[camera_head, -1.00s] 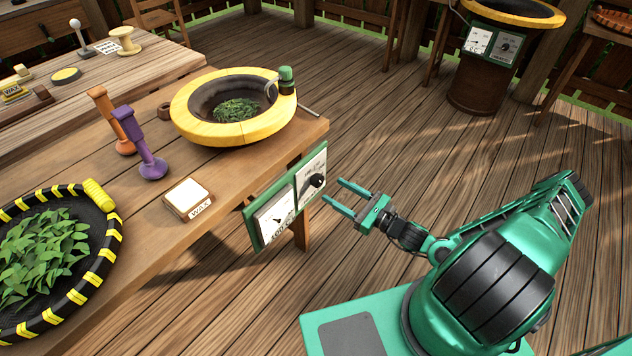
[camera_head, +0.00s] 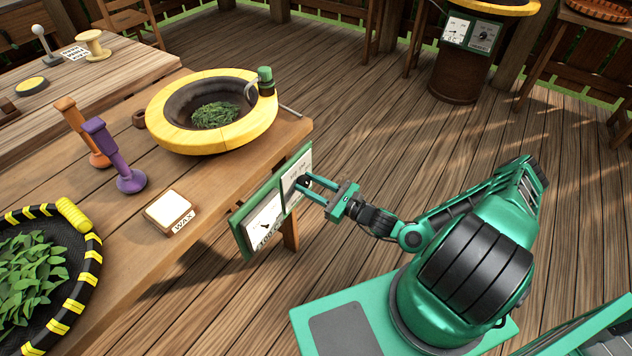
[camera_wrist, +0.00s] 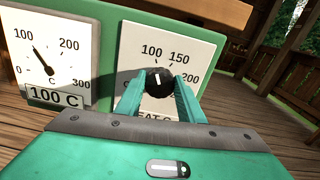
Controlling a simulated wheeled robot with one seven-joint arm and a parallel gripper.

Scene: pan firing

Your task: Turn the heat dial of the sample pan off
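The sample pan (camera_head: 185,138) has a thick yellow rim, holds green leaves and sits on the wooden table. Its green-framed control panel (camera_head: 240,222) hangs at the table edge. The black heat dial (camera_wrist: 160,84) is on the panel's right plate, its white mark pointing roughly up, between 100 and 150. The dial's lower scale is hidden by my gripper. My gripper (camera_head: 303,183) is at the panel, with one finger on each side of the dial; it also shows in the wrist view (camera_wrist: 161,86). The fingers are apart; contact with the dial is unclear.
The gauge (camera_wrist: 52,55) left of the dial has its needle near 100, above a "100 C" label. Another pan station (camera_head: 462,70) stands far back right.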

